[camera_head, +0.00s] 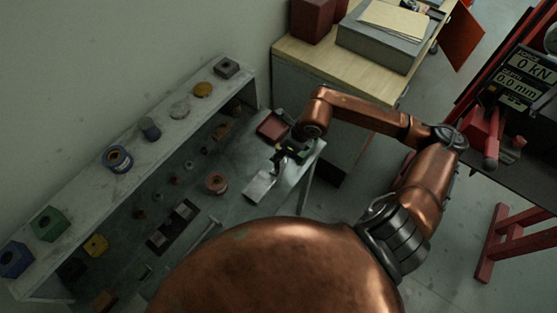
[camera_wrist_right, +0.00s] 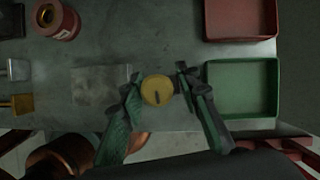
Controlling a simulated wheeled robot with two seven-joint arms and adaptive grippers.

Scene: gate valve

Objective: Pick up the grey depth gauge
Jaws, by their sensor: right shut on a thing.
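My right gripper (camera_head: 283,158) is over the front edge of the grey bench. In the right wrist view its fingers (camera_wrist_right: 158,86) are closed on a round yellow-topped thing (camera_wrist_right: 156,91) with a dark mark on its face. Its lower part is hidden, and I cannot tell if it is the grey depth gauge. No other thing stands out clearly as the gauge. A pale grey square plate (camera_wrist_right: 92,84) lies just left of the fingers; it also shows in the head view (camera_head: 260,187). My left gripper is not in view.
A red tray (camera_wrist_right: 240,20) and a green tray (camera_wrist_right: 242,88) lie right of the gripper in the wrist view. A reddish spool (camera_head: 217,183) and a dark rack (camera_head: 173,227) are on the bench (camera_head: 235,205). A raised shelf (camera_head: 75,190) with several parts runs behind.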

